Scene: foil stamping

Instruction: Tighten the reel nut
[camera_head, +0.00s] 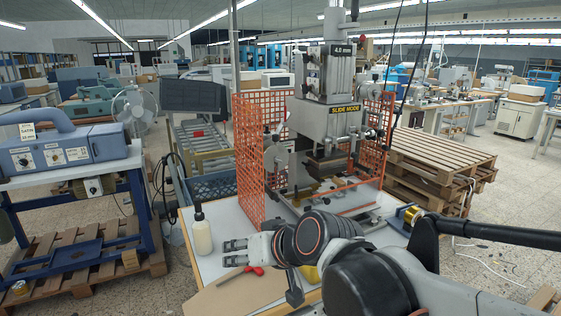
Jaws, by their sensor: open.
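The foil stamping machine (330,118) stands on the white worktable, with orange mesh guards at its sides. A small gold, roll-like part (410,213) shows at the right edge of the table, partly behind my arm; I cannot tell whether it is the reel. The reel nut cannot be made out; my arm covers part of the table and of the machine's front. My gripper (227,252) is open and empty, pointing left over the front of the table, apart from the machine and to the right of the bottle.
A cream bottle with a black cap (201,234) stands at the table's left edge. A red-handled tool (256,270) lies on the brown board (225,298) just below my gripper. The orange mesh guard (262,150) borders the machine. Stacked pallets (432,165) stand to the right.

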